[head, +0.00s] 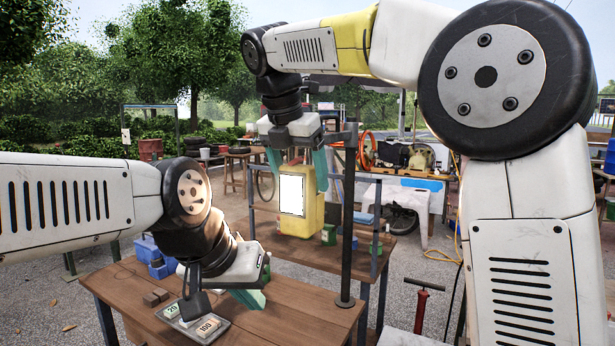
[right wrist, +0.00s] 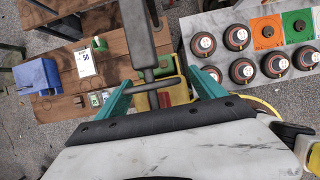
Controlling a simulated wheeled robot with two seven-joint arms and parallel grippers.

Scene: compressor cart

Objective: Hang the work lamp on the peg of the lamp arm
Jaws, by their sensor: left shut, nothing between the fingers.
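The work lamp (head: 292,196) is a yellow box with a bright white face, upright in the middle of the head view. My right gripper (head: 300,172) is above it with its fingers spread wide, one at each side of the lamp's top. In the right wrist view the lamp's yellow top (right wrist: 181,92) shows between the fingers, beside a dark crossbar. The lamp arm (head: 348,200) is a dark post on the front table, its top reaching toward my right gripper. Whether the lamp's handle rests on the peg is unclear. My left gripper (head: 250,298) is shut and empty, low over the front table.
A grey tray (head: 222,333) with numbered blocks lies by my left gripper on the wooden front table (head: 290,300). A second table (head: 385,258) with small green boxes stands behind. A blue crate (head: 150,256) is at left, a red pump (head: 422,305) at right.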

